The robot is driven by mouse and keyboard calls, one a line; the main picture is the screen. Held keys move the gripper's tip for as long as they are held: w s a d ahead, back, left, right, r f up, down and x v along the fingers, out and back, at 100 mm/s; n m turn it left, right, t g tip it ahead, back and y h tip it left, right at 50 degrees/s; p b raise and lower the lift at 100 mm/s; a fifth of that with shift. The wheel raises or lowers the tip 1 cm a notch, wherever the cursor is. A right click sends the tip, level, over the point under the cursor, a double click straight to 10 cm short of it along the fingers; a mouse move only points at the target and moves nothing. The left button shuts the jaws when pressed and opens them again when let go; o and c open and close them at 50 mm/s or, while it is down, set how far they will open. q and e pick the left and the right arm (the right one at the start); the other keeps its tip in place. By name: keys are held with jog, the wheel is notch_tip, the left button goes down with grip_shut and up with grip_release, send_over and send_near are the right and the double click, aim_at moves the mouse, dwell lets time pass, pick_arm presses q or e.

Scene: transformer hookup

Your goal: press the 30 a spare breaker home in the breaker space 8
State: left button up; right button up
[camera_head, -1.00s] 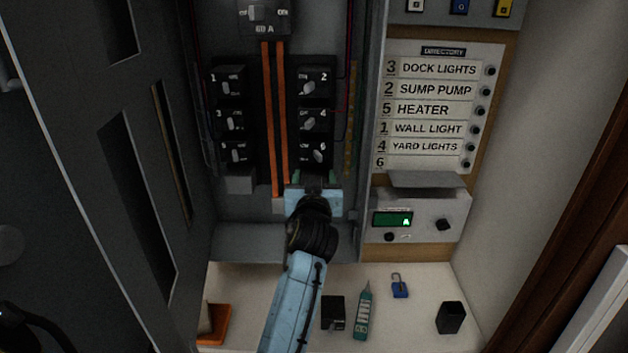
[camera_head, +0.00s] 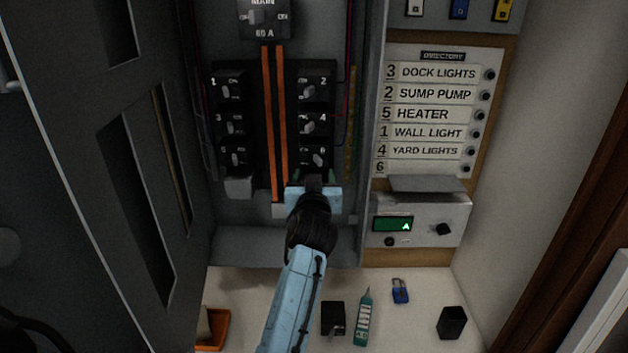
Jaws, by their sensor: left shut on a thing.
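My left gripper (camera_head: 314,182) is at the foot of the right breaker column, just under breaker 6 (camera_head: 318,158). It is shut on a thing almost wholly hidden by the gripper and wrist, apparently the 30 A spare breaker. The breaker space 8 lies behind the gripper, so I cannot tell how deep the breaker sits. Breakers 2 (camera_head: 317,86) and 4 (camera_head: 317,123) stand above in the same column. My right gripper is not in view.
Orange bus bars (camera_head: 274,120) run left of the gripper. A grey blank (camera_head: 239,188) fills the left column's lowest place.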

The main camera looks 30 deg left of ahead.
aim_at(314, 145)
pick_arm(q)
jog(key=shift+w+a+r, duration=0.1)
jog(key=shift+w, duration=0.1)
jog(key=o, duration=1.1)
jog(key=shift+a, duration=0.1)
jog(key=p+v, duration=0.1)
jog(key=v, duration=0.4)
notch_tip(314, 145, up, 10)
jog(key=shift+f+p, duration=0.1)
jog(key=shift+p, duration=0.5)
